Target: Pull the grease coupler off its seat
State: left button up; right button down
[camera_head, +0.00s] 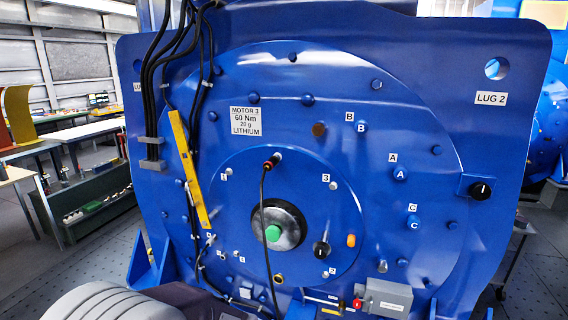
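What looks like the grease coupler (271,161), a small black fitting with a red band, sits at the top of the round inner cover on the blue motor face (330,130). It tilts to the upper right, against a small pale metal fitting (278,155) that seems to be its seat. A thin black hose (265,225) runs from it down past the central hub to the bottom edge. Whether the coupler is fully seated cannot be told. Neither of my grippers is in view.
The hub has a green centre (273,233). Black knobs (321,249) (481,190) and blue caps marked A, B and C stick out. A yellow bar (188,170) and black cables (150,90) run at left. A grey box (383,297) with a red button is low right.

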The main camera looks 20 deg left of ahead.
aim_at(272, 161)
jog(key=i+j+z, duration=0.1)
jog(key=j, duration=0.3)
jog(key=i+j+z, duration=0.15)
jog(key=j, duration=0.3)
jog(key=i+j+z, duration=0.1)
jog(key=j, duration=0.35)
jog(key=i+j+z, duration=0.15)
jog(key=j, duration=0.25)
jog(key=k, duration=0.05)
